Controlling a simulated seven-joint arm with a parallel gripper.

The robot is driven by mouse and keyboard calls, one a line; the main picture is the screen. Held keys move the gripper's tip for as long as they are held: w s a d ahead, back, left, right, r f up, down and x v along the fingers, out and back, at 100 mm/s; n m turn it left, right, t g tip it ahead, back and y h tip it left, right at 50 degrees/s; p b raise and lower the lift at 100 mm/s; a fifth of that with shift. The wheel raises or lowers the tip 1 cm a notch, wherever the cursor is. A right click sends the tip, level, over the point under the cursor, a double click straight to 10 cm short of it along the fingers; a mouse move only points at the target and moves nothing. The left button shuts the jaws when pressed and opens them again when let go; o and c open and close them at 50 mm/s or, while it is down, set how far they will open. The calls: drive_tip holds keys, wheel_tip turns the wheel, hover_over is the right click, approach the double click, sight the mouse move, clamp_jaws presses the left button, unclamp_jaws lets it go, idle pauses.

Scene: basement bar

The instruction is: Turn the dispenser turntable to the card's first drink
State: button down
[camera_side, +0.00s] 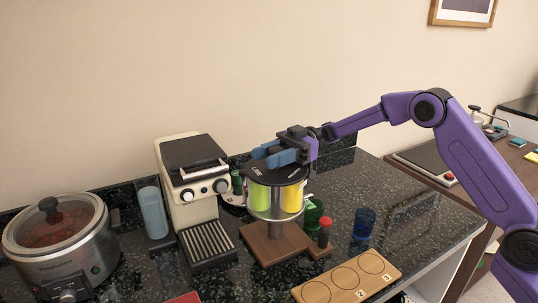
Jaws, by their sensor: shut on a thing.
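The dispenser turntable (292,176) has a round black top with pale lettering, mostly unreadable here. Lime-green (259,196) and yellow (292,199) drink containers show below the top, above a metal ring and a wooden base (262,246). My gripper (272,157), with blue fingers, is over the black top and shut on a part of the turntable. The fingers hide the part they hold. I cannot make out a drinks card for certain; only a red edge (185,298) shows at the bottom of the picture.
A wooden board (312,291) with ring marks and numbers lies in front. A blue glass (364,224), a green glass (313,211) and a red-topped bottle (324,234) stand right of the base. A coffee machine (191,185), pale blue bottle (154,213) and slow cooker (60,258) stand left.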

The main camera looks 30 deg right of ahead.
drive_tip(key=shift+s+d+n+g+h, duration=0.15)
drive_tip(key=shift+n+g+h, duration=0.5)
drive_tip(key=shift+n+g, duration=0.7)
drive_tip(key=shift+s+a+n+g+h, duration=0.15)
drive_tip(key=shift+n+g+h, duration=0.6)
drive_tip(key=shift+g, duration=1.1)
drive_tip(key=shift+d, duration=0.1)
